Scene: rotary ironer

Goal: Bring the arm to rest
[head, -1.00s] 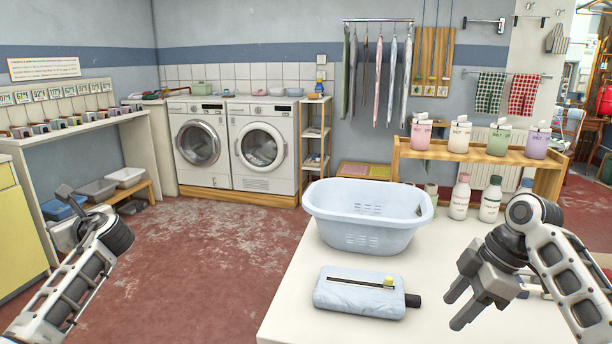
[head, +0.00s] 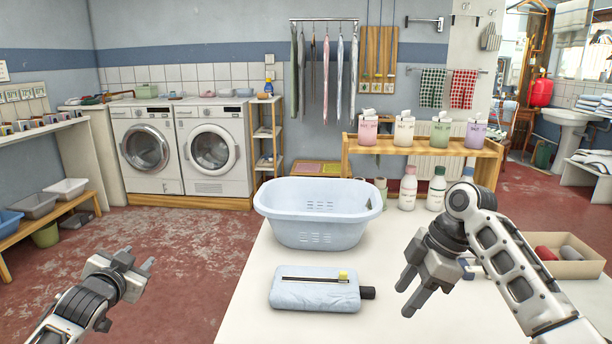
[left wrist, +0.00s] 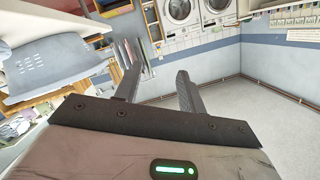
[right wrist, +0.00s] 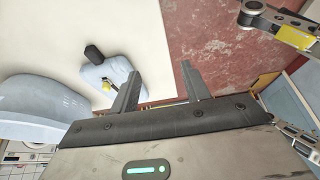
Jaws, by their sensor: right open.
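My right gripper (head: 408,298) is open and empty, held above the right part of the white table, to the right of the ironer. Its two fingers show apart in the right wrist view (right wrist: 158,90). My left gripper (head: 137,262) is open and empty over the red floor, left of the table and clear of it. Its fingers are apart in the left wrist view (left wrist: 155,82). The pale blue ironer (head: 312,296), with a yellow knob and a black end, lies on the table and also shows in the right wrist view (right wrist: 101,72).
A pale blue basket (head: 318,228) stands on the table behind the ironer. An open box (head: 570,268) with rolled items is at the right. Washing machines (head: 212,150) are at the back. The floor left of the table is free.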

